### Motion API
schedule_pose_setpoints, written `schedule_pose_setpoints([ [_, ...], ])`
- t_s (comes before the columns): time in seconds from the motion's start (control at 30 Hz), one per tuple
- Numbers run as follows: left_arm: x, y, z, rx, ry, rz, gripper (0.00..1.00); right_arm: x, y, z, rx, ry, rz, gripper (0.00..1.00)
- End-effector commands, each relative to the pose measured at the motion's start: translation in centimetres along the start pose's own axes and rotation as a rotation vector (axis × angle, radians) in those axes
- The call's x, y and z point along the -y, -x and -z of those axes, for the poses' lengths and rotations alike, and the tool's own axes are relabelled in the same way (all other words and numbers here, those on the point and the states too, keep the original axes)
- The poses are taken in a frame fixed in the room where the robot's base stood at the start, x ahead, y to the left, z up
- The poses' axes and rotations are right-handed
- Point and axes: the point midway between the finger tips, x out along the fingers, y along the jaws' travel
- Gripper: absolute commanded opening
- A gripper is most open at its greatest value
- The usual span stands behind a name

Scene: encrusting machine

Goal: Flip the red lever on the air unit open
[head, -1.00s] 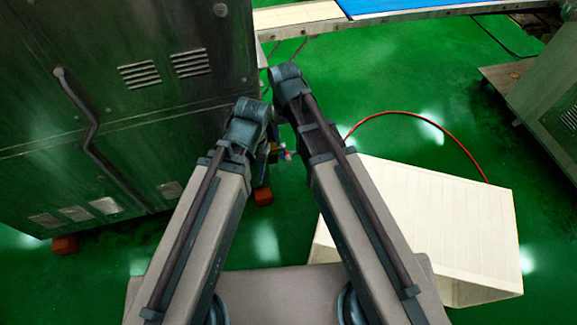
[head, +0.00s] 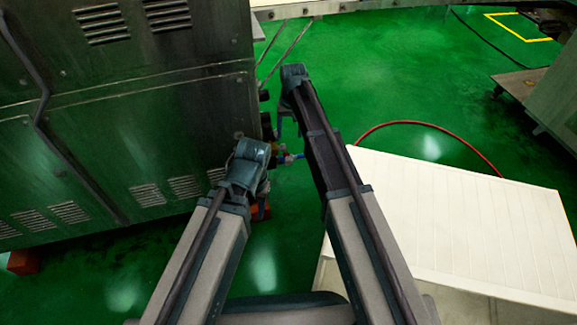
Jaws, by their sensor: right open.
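The air unit (head: 289,157) is a small fitting with blue and red parts at the side of the steel machine, in the middle of the head view. A tiny reddish part (head: 281,147) on it may be the red lever; it is too small to tell its position. My right gripper (head: 281,131) hangs below the end of my right arm, close to the air unit, mostly hidden by the arm; it is open. Whether it touches the lever cannot be seen. My left arm ends lower left of the unit, and its gripper fingers are hidden behind it.
The large steel machine (head: 150,120) with vents and red feet fills the left. A white ribbed box (head: 450,225) stands at the right, with a red hose (head: 430,124) curving behind it. Green floor (head: 400,80) is clear beyond.

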Motion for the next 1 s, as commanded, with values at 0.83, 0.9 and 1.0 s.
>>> schedule_pose_setpoints([
  [0.83, -0.6, -5.7, 0.3, -0.001, 0.004, -0.002, 0.50, -0.1, -5.7, 0.4, -0.001, -0.004, 0.002, 0.71],
  [0.9, -0.7, -6.7, 0.4, -0.001, 0.006, -0.002, 0.50, -0.1, -6.7, 0.4, 0.000, -0.004, 0.002, 0.71],
  [1.0, -0.9, -8.1, 0.5, -0.001, 0.010, -0.002, 0.50, -0.1, -8.2, 0.4, -0.001, -0.004, 0.002, 0.71],
])
